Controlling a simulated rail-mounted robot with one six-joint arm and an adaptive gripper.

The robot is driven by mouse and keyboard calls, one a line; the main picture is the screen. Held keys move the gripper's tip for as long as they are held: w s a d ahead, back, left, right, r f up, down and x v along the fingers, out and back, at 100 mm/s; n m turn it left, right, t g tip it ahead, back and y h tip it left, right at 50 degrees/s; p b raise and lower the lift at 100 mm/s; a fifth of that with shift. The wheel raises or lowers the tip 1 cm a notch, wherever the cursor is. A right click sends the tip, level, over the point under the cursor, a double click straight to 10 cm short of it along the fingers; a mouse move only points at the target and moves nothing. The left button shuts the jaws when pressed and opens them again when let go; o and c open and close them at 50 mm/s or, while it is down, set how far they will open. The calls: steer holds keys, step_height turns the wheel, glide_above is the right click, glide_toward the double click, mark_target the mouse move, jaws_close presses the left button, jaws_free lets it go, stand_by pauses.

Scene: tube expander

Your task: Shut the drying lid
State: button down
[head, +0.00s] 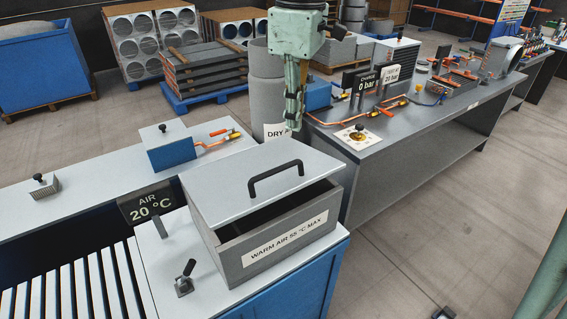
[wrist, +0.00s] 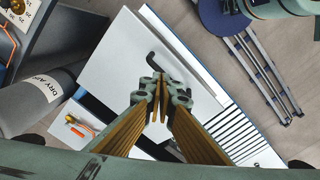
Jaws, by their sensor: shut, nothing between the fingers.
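The drying lid (head: 235,180) is a light grey flat panel with a black bar handle (head: 276,178). It lies over a grey box (head: 280,250) labelled "WARM AIR 55 °C MAX". A dark gap shows between the lid's front edge and the box, so the lid is ajar. In the head view my gripper (head: 292,125) points down above the lid's far side, beyond the handle. In the wrist view my gripper (wrist: 161,114) is shut and empty, and hides part of the lid (wrist: 115,50). The handle (wrist: 158,62) shows just past the fingers. I cannot tell whether they touch it.
A "DRY AIR" cylinder (head: 268,95) stands close behind the box. An "AIR 20 °C" sign (head: 147,204) and a small black-handled lever (head: 184,280) are left of the box. A long grey bench (head: 420,110) lies right. Open floor is at front right.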

mark_target(307, 181)
steer(key=shift+w+d+f+m+g+h+p, duration=0.25)
steer(key=shift+m+g+p, duration=0.2)
steer(key=shift+m+p, duration=0.9)
steer(key=shift+w+d+f+m+g+h+p, duration=0.15)
steer(key=shift+w+d+m+g+p, duration=0.25)
steer(key=shift+m+p, duration=0.95)
steer(key=shift+w+d+f+m+g+h+p, duration=0.15)
steer(key=shift+w+d+m+g+h+p, duration=0.25)
steer(key=shift+m+p, duration=0.95)
steer(key=shift+s+a+n, duration=0.1)
steer(key=shift+a+n, duration=0.05)
steer(key=shift+n, duration=0.2)
steer(key=shift+f, duration=0.15)
steer(key=shift+x, duration=6.9)
steer(key=shift+s+a, duration=0.1)
steer(key=shift+s, duration=0.05)
